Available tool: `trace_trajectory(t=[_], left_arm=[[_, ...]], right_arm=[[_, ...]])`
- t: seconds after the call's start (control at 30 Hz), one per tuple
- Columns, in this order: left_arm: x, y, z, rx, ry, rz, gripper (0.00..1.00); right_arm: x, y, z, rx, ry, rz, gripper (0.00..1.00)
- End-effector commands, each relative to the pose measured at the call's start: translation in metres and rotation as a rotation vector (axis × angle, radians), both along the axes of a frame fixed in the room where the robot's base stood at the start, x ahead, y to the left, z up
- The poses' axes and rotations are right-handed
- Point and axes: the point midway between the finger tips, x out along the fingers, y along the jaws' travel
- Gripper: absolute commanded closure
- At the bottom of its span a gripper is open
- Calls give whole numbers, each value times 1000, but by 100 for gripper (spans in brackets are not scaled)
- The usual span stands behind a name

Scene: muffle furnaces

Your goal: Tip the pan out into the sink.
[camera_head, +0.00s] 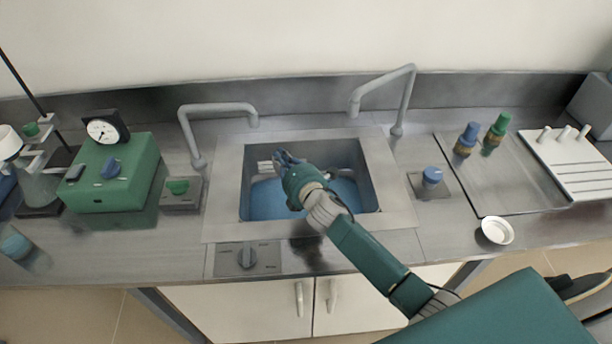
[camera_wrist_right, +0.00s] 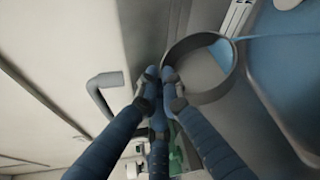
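The sink (camera_head: 230,190) is a steel-rimmed basin in the middle of the counter, with blue at its bottom. My right gripper (camera_head: 283,160) is over the basin. In the right wrist view its fingertips (camera_wrist_right: 160,75) are close together at the rim of a round grey pan (camera_wrist_right: 205,92), and the gripper looks shut on it. The pan appears tilted, with a blue patch inside and a thin blue streak running from its rim. In the head view the pan is mostly hidden by the gripper. My left gripper is out of view.
Two grey taps (camera_head: 218,107) (camera_head: 405,95) stand behind the sink. A green box with a dial (camera_head: 125,175) is at left. At right are a blue knob (camera_head: 431,177), two small bottles (camera_head: 467,138) (camera_head: 497,130), a white rack (camera_head: 575,165) and a white dish (camera_head: 497,231).

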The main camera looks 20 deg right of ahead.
Motion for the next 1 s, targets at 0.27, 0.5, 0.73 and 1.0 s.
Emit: trace_trajectory(t=[0.27,0.5,0.73,1.0], left_arm=[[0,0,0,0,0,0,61],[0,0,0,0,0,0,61],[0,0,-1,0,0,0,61],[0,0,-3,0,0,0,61]], right_arm=[[0,0,1,6,-3,1,100],[0,-1,1,7,-3,1,100],[-2,-6,1,29,-9,0,100],[-4,-13,3,68,-21,0,100]])
